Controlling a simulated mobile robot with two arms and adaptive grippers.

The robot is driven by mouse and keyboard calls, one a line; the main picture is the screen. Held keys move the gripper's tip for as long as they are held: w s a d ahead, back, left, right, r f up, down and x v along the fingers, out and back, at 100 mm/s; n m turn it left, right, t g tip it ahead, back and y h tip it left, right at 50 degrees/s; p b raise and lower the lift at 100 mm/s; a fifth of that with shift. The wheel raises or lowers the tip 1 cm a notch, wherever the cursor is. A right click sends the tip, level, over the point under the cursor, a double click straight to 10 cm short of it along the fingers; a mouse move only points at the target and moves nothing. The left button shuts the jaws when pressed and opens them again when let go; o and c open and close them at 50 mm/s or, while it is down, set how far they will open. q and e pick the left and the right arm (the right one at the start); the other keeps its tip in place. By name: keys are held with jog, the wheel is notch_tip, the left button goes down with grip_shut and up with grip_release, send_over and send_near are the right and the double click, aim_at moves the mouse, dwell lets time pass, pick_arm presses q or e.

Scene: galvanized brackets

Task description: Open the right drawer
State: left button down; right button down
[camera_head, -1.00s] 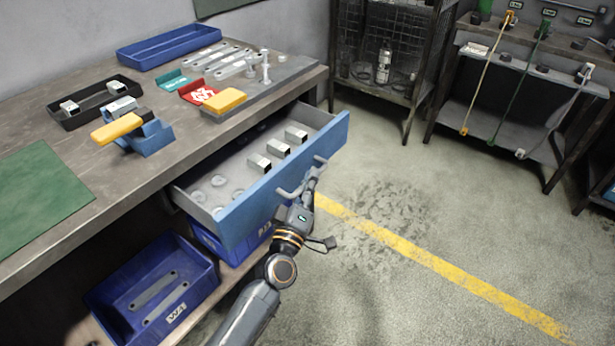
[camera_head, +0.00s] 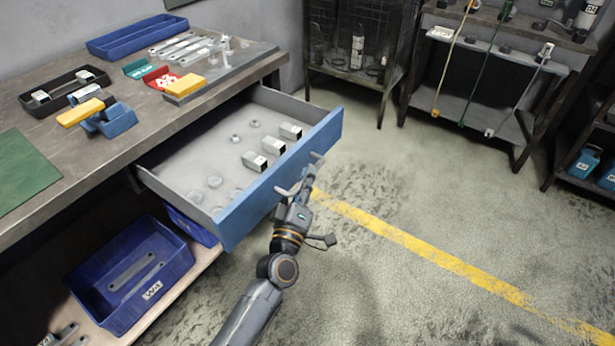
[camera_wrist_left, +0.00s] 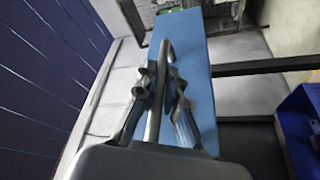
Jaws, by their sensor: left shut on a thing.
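The right drawer (camera_head: 236,221) has a blue front and a grey inside, and it stands well out from under the workbench. It holds several galvanized brackets (camera_head: 254,162) and several small round parts. Its bar handle (camera_head: 318,158) is on the blue front. My left gripper (camera_head: 306,184) is at the handle in the head view. In the left wrist view my left gripper (camera_wrist_left: 163,85) is shut around the grey handle bar (camera_wrist_left: 158,105), in front of the blue drawer front (camera_wrist_left: 194,88). My right gripper is not in view.
A blue bin (camera_head: 130,275) stands on the shelf below. The floor right of the drawer is clear, with a yellow line (camera_head: 420,248).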

pick_arm(q)
jog(key=c, duration=1.4)
grip_release()
jog(key=shift+a, duration=0.1)
jog(key=v, duration=1.2)
